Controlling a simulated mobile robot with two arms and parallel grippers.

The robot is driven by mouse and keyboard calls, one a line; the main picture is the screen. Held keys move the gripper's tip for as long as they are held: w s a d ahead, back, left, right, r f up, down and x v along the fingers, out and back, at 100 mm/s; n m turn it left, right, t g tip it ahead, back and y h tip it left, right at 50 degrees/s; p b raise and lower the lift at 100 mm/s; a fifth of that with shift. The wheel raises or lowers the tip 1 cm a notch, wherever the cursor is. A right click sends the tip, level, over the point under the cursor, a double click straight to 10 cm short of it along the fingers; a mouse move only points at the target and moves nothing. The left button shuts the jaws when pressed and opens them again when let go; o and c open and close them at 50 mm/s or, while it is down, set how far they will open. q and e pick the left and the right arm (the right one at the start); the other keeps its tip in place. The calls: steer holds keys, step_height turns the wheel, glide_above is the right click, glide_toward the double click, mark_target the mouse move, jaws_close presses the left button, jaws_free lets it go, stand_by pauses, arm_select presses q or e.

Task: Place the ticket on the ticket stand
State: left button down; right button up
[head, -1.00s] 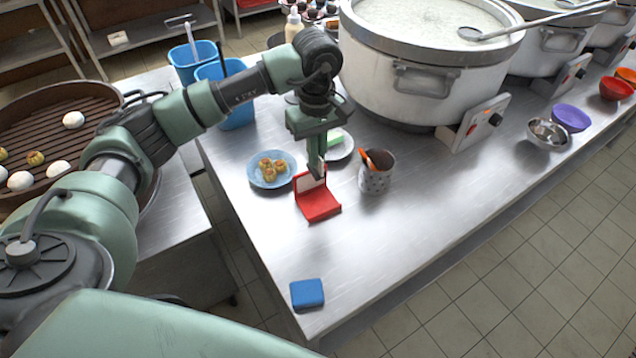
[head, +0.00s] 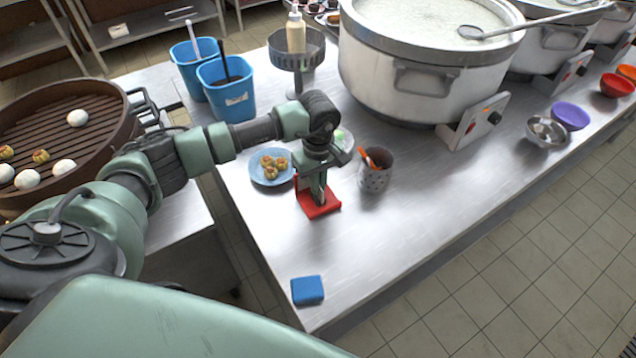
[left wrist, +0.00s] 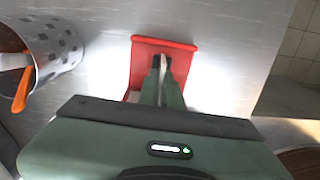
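The red ticket stand (head: 318,210) sits on the steel counter near its left edge; it also shows in the left wrist view (left wrist: 165,44). My left gripper (head: 316,197) points down over the stand and covers its upright part in the head view. In the left wrist view its fingers (left wrist: 162,66) are close together, with a small white piece, the ticket (left wrist: 162,61), between their tips above the red base. Most of the ticket is hidden, and I cannot tell whether it touches the stand. My right gripper is not in view.
A perforated cup with an orange-handled tool (head: 374,174) stands close right of the stand. A blue plate of dumplings (head: 270,168) is behind left. A blue block (head: 307,290) lies near the front corner. A large stockpot (head: 420,70) stands behind.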

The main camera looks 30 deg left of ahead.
arm_select(q)
steer(key=shift+f, duration=0.15)
steer(key=c, duration=1.6)
jaws_free()
steer(key=shift+r, duration=0.25)
steer(key=shift+w+r, duration=0.1)
steer(key=shift+r, duration=0.15)
step_height(320, 180, up, 11)
steer(key=b, duration=0.3)
steer(key=shift+r, duration=0.2)
